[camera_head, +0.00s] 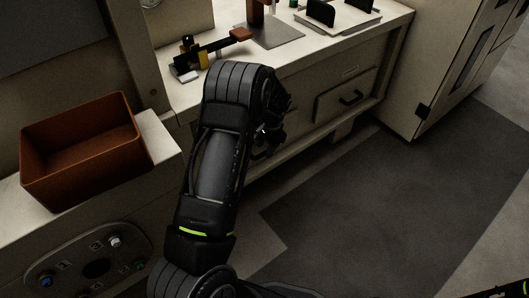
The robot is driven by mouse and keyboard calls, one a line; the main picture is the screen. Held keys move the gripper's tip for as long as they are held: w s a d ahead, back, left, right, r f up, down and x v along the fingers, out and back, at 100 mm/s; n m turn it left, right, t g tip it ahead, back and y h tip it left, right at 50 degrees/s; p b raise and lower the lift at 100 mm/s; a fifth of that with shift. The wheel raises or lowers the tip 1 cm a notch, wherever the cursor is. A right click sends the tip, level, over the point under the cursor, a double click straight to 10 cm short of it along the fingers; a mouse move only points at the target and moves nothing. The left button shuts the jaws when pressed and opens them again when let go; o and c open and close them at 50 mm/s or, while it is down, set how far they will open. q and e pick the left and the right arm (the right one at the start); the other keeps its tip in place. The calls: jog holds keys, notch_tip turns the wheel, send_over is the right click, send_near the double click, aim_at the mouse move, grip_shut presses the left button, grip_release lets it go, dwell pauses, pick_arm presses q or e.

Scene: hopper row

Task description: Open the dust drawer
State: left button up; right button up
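My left arm reaches up from the bottom centre and bends at the bench front. My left gripper (266,146) hangs low in front of the bench, left of the handle and apart from it. It is dark and partly hidden by my arm, so its fingers are unclear. My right gripper is not in view.
An orange-brown open bin (82,150) stands on the left ledge above a knob panel (88,262). A yellow-black device (190,55) and a white tray (338,18) are on the bench top. A tall cabinet (440,65) stands right of the bench. The floor (390,200) in front is clear.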

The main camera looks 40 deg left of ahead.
pick_arm(q)
jog(key=shift+w+a+f, duration=0.1)
jog(key=shift+a+f, duration=0.05)
jog(key=shift+f, duration=0.4)
jog(key=shift+a+f, duration=0.1)
jog(key=shift+f, duration=0.45)
jog(key=shift+c, duration=0.3)
grip_shut()
dwell(0.4)
